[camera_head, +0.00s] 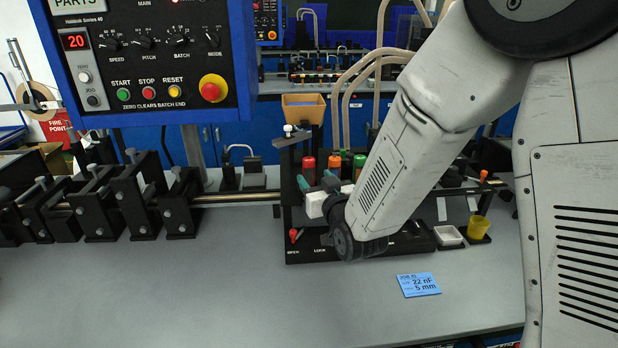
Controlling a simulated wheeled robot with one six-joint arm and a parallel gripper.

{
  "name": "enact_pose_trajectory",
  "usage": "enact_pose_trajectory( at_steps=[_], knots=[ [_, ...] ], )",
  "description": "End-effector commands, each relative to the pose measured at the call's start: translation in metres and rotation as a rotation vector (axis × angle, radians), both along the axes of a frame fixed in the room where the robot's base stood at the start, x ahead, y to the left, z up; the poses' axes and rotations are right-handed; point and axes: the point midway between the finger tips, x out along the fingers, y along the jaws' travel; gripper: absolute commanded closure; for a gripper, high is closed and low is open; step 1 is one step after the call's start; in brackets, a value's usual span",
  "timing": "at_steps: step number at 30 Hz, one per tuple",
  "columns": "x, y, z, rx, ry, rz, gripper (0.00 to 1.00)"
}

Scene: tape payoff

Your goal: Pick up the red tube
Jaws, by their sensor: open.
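The red tube (309,169) stands upright at the left of a short row on the black fixture (292,215) behind my gripper. An orange tube (335,164) and a green-topped tube (359,161) stand to its right. My gripper (316,181) has a white body and teal fingers. It is open and reaches toward the row, with its fingers in front of the red and orange tubes. The gripper and arm hide the lower parts of the tubes. I cannot tell the exact gap between fingers and red tube.
A control panel (150,62) hangs at the upper left. Black clamp blocks (130,195) line a rail at left. A white tray (447,236) and a yellow cup (478,228) stand at right. A blue job card (418,285) lies in front; the front bench is otherwise clear.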

Motion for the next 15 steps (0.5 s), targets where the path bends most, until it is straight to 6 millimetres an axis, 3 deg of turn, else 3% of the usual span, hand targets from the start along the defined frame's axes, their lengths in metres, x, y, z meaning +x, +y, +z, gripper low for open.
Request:
enact_pose_trajectory(
  at_steps=[9,15],
  knots=[
    [0.043,0.012,-0.001,0.0,0.001,-0.001,0.47],
    [0.052,0.014,-0.001,-0.001,0.002,-0.001,0.47]
  ],
)
